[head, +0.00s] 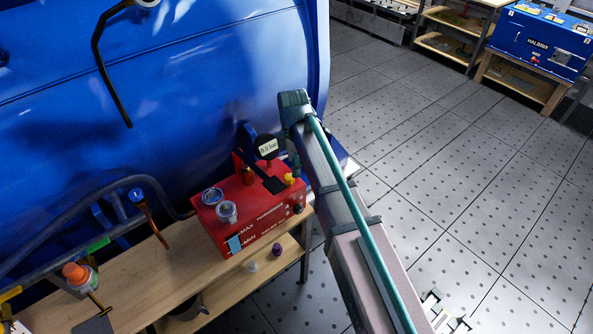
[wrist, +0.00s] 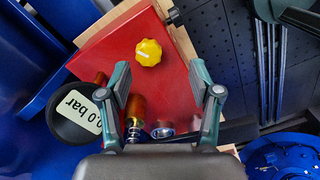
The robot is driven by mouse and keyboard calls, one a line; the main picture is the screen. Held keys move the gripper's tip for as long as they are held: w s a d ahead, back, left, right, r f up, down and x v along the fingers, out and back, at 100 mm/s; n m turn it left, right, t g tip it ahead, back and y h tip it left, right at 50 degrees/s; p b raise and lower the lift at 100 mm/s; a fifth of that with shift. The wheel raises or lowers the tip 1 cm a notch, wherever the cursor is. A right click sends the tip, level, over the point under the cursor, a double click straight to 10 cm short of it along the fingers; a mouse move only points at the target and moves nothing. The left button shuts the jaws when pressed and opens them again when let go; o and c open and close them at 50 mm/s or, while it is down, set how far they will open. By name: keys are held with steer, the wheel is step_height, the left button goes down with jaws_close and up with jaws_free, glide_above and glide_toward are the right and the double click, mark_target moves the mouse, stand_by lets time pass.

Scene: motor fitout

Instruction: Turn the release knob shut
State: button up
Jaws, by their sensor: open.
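A red pump unit (head: 250,215) stands on a wooden bench. A yellow fluted knob (wrist: 149,52) with a pale mark sits on its top face; it also shows small in the head view (head: 290,180). A black knob (wrist: 175,17) sits at the unit's edge, also visible in the head view (head: 297,209). Which one is the release knob is not labelled. My gripper (wrist: 160,80) is open and empty above the red top, fingers apart. The yellow knob lies just beyond the fingertips, between their lines, nearer the left finger. In the head view my arm mostly hides the gripper.
A round gauge (wrist: 75,115) reading 0.0 bar and a brass fitting (wrist: 136,107) stand close to the left finger. The wooden bench (head: 150,285) holds other tools. A large blue body (head: 200,80) rises behind.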

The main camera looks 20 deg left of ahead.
mark_target(289, 176)
step_height(289, 176, up, 4)
steer(key=a+n, duration=0.1)
steer(key=a, duration=0.1)
steer(key=shift+w+f+p, duration=0.2)
steer(key=shift+f+p, duration=0.7)
steer(key=shift+f, duration=1.75)
steer(key=shift+w+f+p, duration=0.15)
steer(key=shift+f+p, duration=0.7)
steer(key=shift+f, duration=1.8)
steer(key=c, duration=1.1)
